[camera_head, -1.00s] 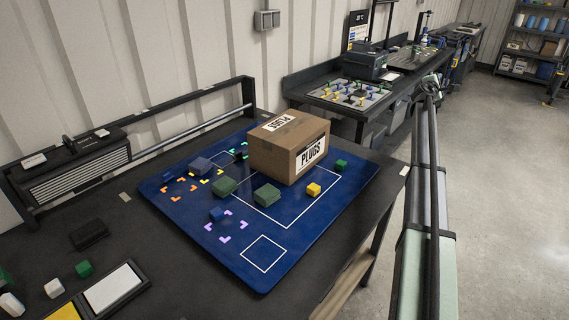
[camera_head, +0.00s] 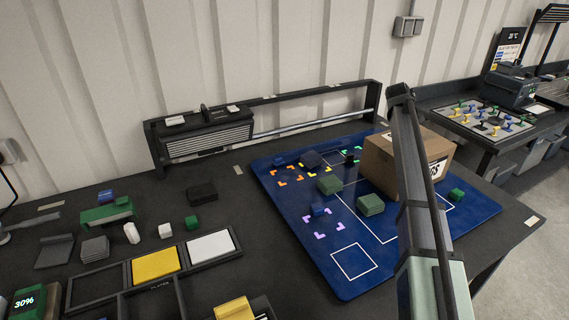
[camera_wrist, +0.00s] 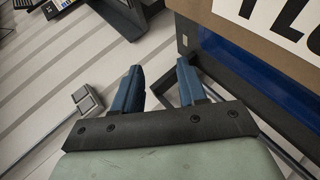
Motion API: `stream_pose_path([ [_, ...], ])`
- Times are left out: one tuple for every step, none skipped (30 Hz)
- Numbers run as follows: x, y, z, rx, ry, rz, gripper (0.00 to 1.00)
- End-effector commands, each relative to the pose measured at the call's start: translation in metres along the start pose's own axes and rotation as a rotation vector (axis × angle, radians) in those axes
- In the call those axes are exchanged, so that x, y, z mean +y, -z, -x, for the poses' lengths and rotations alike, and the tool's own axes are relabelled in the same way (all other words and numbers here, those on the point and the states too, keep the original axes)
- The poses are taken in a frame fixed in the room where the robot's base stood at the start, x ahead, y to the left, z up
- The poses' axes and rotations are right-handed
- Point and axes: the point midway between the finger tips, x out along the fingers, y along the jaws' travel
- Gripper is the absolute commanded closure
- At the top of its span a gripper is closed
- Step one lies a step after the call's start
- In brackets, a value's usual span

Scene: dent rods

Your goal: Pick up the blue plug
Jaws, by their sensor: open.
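A small blue block (camera_head: 318,209) sits on the dark blue mat (camera_head: 345,284), among purple corner marks. A second blue piece (camera_head: 285,161) lies near the mat's far left corner, beside a larger grey-blue block (camera_head: 311,160). Another blue piece (camera_head: 106,196) is on a green part at the far left of the bench. I cannot tell which is the plug. My gripper (camera_wrist: 160,88) is open and empty in the wrist view, with two blue fingers apart. No blue plug shows between or near them. In the head view my arm hides part of the mat and box.
A cardboard box (camera_head: 380,163) marked PLUGS stands on the mat's right part; it also shows in the wrist view (camera_wrist: 225,22). Green blocks (camera_head: 370,205) (camera_head: 330,185) stand nearby. Trays (camera_head: 155,264) and loose parts fill the bench's left side. A rail (camera_head: 315,122) runs along the back.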

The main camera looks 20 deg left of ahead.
Motion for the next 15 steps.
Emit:
stream_pose_path([
  [-0.022, 0.028, 0.015, 0.028, 0.039, -0.013, 0.58],
  [-0.033, 0.041, 0.022, 0.041, 0.064, -0.022, 0.58],
  [-0.048, 0.059, 0.032, 0.057, 0.095, -0.028, 0.58],
  [-0.058, 0.070, 0.039, 0.066, 0.118, -0.030, 0.58],
  [-0.068, 0.082, 0.046, 0.077, 0.142, -0.030, 0.58],
  [-0.082, 0.096, 0.055, 0.086, 0.173, -0.026, 0.58],
  [-0.091, 0.107, 0.062, 0.095, 0.196, -0.021, 0.58],
  [-0.101, 0.116, 0.068, 0.100, 0.219, -0.011, 0.58],
  [-0.113, 0.129, 0.077, 0.108, 0.251, 0.006, 0.58],
  [-0.122, 0.138, 0.084, 0.113, 0.276, 0.023, 0.58],
  [-0.132, 0.147, 0.090, 0.117, 0.302, 0.046, 0.58],
  [-0.144, 0.159, 0.099, 0.123, 0.337, 0.081, 0.58],
  [-0.154, 0.168, 0.106, 0.127, 0.366, 0.116, 0.58],
  [-0.164, 0.177, 0.114, 0.131, 0.396, 0.156, 0.58],
  [-0.177, 0.189, 0.124, 0.137, 0.439, 0.219, 0.58],
])
